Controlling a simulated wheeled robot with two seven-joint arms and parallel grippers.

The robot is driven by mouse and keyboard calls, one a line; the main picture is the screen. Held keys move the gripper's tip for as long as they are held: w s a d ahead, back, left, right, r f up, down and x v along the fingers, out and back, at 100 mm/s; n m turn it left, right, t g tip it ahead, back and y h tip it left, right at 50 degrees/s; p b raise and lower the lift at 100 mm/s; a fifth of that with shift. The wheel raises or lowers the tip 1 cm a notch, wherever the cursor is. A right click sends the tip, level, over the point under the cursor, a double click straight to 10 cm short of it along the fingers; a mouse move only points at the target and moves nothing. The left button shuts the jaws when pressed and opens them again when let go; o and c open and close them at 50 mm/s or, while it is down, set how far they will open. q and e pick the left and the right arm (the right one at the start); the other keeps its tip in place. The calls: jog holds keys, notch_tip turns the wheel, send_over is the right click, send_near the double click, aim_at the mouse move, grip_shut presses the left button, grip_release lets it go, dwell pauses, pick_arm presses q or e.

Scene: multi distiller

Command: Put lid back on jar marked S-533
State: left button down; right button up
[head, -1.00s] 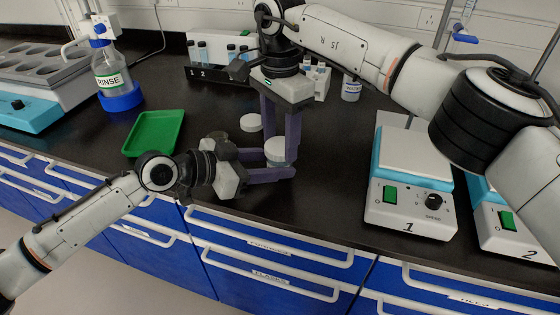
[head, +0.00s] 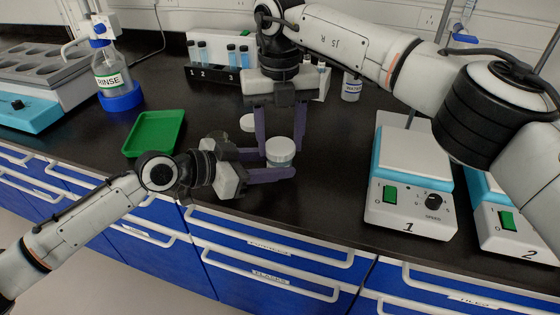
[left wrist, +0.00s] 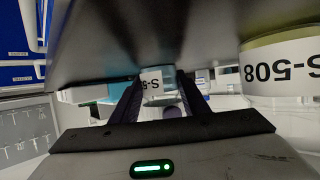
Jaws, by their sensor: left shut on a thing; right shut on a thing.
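The jar (head: 281,161) is a small clear jar with pale blue contents, upright at the bench's front middle. In the left wrist view its label (left wrist: 152,83) shows only "S-5"; the rest is hidden. My left gripper (head: 278,167) comes in from the left, low down, and is shut on the jar's body. A white lid (head: 280,146) sits at the jar's top, apparently level. My right gripper (head: 281,140) points down from above and is shut on this lid, one finger on each side. Whether the lid is fully seated I cannot tell.
Another jar (left wrist: 282,73) marked S-508 stands close beside my left gripper. Another white lid (head: 247,123) is behind, partly hidden by a right finger. A green tray (head: 155,133) is left, a hot plate (head: 410,190) right, and a vial rack (head: 215,73) behind.

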aim_at(280, 146)
jog(key=o, duration=1.2)
jog(key=shift+r, duration=2.3)
jog(key=c, duration=0.3)
jog(key=n, duration=0.1)
jog(key=r+n, duration=0.1)
jog(key=n, duration=0.3)
jog(key=shift+r, duration=0.25)
jog(key=shift+c, duration=0.2)
notch_tip(280, 146, up, 2)
jog(key=n, duration=0.7)
